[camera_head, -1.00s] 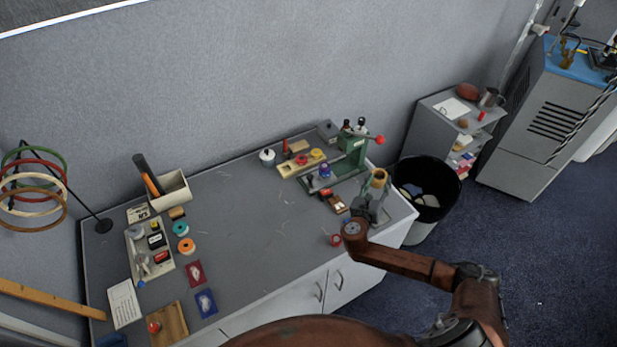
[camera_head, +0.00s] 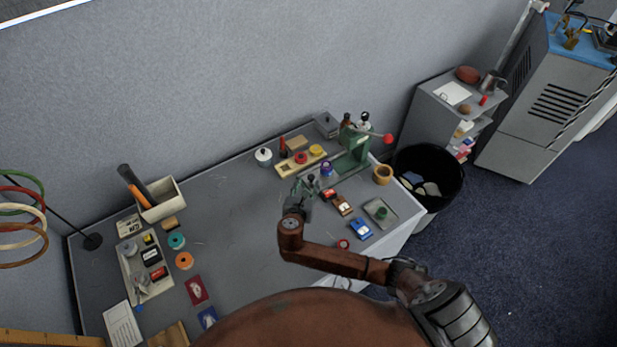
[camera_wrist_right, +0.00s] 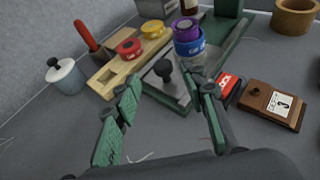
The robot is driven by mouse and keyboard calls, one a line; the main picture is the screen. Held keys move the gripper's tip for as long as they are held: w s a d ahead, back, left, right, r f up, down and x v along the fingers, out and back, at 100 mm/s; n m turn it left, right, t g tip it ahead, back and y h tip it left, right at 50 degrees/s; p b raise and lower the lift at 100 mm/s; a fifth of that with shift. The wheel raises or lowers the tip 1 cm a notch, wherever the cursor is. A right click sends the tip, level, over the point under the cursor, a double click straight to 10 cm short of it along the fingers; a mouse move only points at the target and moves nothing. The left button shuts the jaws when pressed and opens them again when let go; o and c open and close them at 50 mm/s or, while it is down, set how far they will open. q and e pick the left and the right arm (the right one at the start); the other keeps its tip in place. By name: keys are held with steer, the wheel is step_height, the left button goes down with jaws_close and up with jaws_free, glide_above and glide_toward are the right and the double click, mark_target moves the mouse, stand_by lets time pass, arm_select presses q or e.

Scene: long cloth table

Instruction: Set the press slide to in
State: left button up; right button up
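The green press (camera_head: 350,152), with a red ball on its lever (camera_head: 388,138), stands at the far right of the table. Its slide, a flat plate with a black knob (camera_wrist_right: 163,70), extends from the base toward my right gripper. A blue and purple round piece (camera_wrist_right: 188,42) sits behind the knob, at the press. My right gripper (camera_head: 302,190) is in front of the slide. In the right wrist view (camera_wrist_right: 163,88) its green-padded fingers are apart and empty, one on each side of the knob in the picture. I cannot tell whether they touch it. My left gripper is not in view.
A wooden tray with red and yellow rolls (camera_wrist_right: 128,50) and a lidded white pot (camera_wrist_right: 66,75) lie left of the slide. A red tin (camera_wrist_right: 226,84) and a wooden date block (camera_wrist_right: 272,103) lie close on its right. The table's middle is mostly clear.

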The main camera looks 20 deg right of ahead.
mark_target(311, 178)
steer(key=x, duration=0.4)
steer(key=shift+d+f, duration=0.1)
steer(key=shift+d, duration=0.1)
steer(key=shift+w+d+f+b, duration=0.1)
steer(key=shift+w+d+b, duration=0.05)
steer(key=shift+b, duration=0.15)
steer(key=shift+w+d, duration=0.1)
steer(key=shift+w, duration=0.1)
steer(key=c, duration=0.6)
jaws_close()
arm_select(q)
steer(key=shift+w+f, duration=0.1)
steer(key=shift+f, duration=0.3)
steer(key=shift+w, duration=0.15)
